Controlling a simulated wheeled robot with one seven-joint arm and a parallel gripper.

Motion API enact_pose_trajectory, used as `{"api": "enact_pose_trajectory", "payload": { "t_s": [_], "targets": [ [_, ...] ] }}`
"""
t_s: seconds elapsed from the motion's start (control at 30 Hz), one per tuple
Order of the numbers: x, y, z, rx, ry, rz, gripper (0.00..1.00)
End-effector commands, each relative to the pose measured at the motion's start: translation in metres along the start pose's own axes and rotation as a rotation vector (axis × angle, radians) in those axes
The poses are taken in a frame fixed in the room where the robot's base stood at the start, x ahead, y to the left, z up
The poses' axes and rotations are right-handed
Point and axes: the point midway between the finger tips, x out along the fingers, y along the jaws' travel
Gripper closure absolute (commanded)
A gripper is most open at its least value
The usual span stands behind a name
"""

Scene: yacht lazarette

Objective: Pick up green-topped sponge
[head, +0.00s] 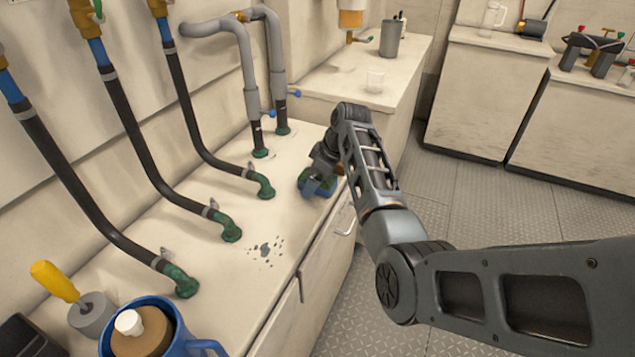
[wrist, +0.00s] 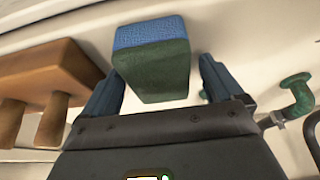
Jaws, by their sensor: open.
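The sponge (wrist: 155,65), with one green face and a blue side, is in the middle of the wrist view. My gripper (wrist: 161,72) is open, with one blue finger on each side of the sponge. A gap shows between the sponge and the right finger; the left finger is close to it, and I cannot tell whether they touch. In the head view my gripper (head: 317,188) is low over the far part of the cream counter, near its front edge. There my arm and gripper hide most of the sponge.
A wooden object (wrist: 45,75) with two pegs lies close to the left finger. A green pipe fitting (wrist: 297,90) is to the right. Black hoses (head: 110,155) rise from the counter (head: 225,275). A blue mug (head: 165,330) and a yellow-handled tool (head: 58,282) stand at the near end.

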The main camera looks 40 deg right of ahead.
Motion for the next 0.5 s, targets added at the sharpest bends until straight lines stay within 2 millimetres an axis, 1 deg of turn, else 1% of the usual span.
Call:
{"api": "enact_pose_trajectory", "payload": {
  "t_s": [0.4, 0.5],
  "targets": [
    [0.0012, 0.0003, 0.0008, 0.000, 0.000, 0.001, 0.06],
    [0.0011, 0.0003, 0.0007, 0.000, 0.000, 0.001, 0.15]
  ]
}}
